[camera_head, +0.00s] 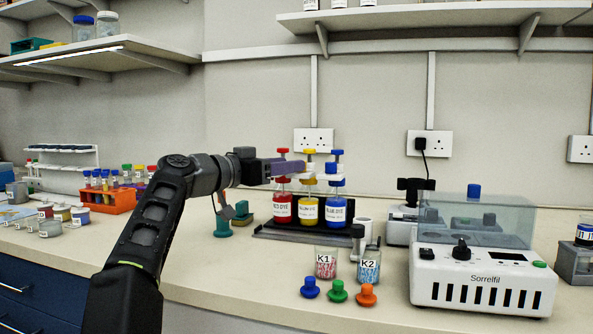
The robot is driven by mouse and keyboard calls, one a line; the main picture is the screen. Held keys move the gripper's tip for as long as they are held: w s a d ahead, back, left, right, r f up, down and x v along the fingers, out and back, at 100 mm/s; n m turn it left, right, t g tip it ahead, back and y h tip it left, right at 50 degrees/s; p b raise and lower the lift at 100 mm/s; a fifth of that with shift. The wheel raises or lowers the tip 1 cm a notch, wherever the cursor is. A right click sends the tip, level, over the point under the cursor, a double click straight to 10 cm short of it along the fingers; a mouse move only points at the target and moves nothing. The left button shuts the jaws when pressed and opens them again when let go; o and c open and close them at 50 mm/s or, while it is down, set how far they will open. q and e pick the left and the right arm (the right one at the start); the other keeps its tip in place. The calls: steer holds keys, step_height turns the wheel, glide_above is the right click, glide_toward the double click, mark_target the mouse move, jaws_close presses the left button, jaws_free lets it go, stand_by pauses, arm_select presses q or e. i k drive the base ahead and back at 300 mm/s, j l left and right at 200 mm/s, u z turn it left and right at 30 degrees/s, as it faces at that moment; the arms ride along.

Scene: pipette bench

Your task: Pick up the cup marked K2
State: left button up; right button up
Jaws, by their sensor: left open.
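The cup marked K2 (369,271) is a clear cup with a blue-and-white pattern, upright on the bench right of centre. The cup marked K1 (325,270), patterned in red and white, stands just left of it, slightly apart. My left gripper (296,168) is open and raised above the bench, pointing right. It is up and to the left of both cups, in front of or beside the tops of the dye bottles; its depth is hard to tell. Nothing shows between its fingers. My right gripper is out of view.
Red, yellow and blue dye bottles (307,210) stand on a dark tray behind the cups. A dark-topped object (357,236) stands close behind K2. Blue, green and orange knobs (338,292) lie in front. The white Sorrelfil machine (480,282) is to the right.

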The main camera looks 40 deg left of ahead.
mark_target(369, 258)
steer(key=k+j, duration=0.15)
steer(key=k, duration=0.35)
steer(key=k+j, duration=0.15)
steer(key=k, duration=0.35)
steer(key=k+j, duration=0.15)
steer(key=k, duration=0.3)
